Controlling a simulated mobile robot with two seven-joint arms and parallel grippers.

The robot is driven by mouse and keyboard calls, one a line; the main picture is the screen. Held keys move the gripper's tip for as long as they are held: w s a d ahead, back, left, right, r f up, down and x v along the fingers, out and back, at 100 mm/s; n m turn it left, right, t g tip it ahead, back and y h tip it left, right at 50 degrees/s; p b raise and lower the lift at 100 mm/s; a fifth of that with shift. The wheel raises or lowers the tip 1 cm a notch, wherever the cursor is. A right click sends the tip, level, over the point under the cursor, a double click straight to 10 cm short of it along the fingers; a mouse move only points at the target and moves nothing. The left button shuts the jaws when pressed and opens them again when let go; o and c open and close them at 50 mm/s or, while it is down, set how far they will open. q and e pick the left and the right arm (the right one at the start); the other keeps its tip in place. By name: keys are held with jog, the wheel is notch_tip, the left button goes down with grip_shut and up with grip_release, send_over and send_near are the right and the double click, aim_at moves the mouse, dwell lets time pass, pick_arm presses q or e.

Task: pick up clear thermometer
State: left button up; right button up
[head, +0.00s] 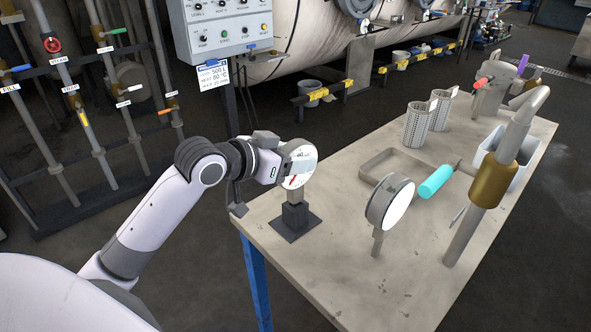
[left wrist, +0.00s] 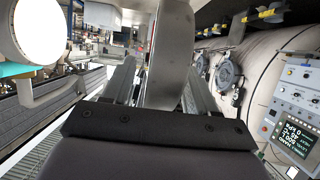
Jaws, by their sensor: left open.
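A round dial thermometer (head: 300,166) with a white face and a red mark stands upright on a stem in a dark block stand (head: 294,217) at the table's left end. My left gripper (head: 282,158) is at the dial's left side. In the left wrist view its open fingers (left wrist: 160,82) stand on either side of the grey dial body (left wrist: 168,45), seen nearly edge-on. I cannot tell whether they touch it. A second round gauge (head: 391,204) with a blank white face stands to the right; it also shows in the left wrist view (left wrist: 40,28).
A control panel (head: 222,25) stands behind my left arm. The front tabletop is clear.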

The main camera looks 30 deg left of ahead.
pick_arm(q)
jog(key=shift+w+d+f, duration=0.1)
jog(key=shift+w+f, duration=0.05)
jog(key=shift+w, duration=0.1)
jog(key=shift+c, duration=0.3)
grip_shut()
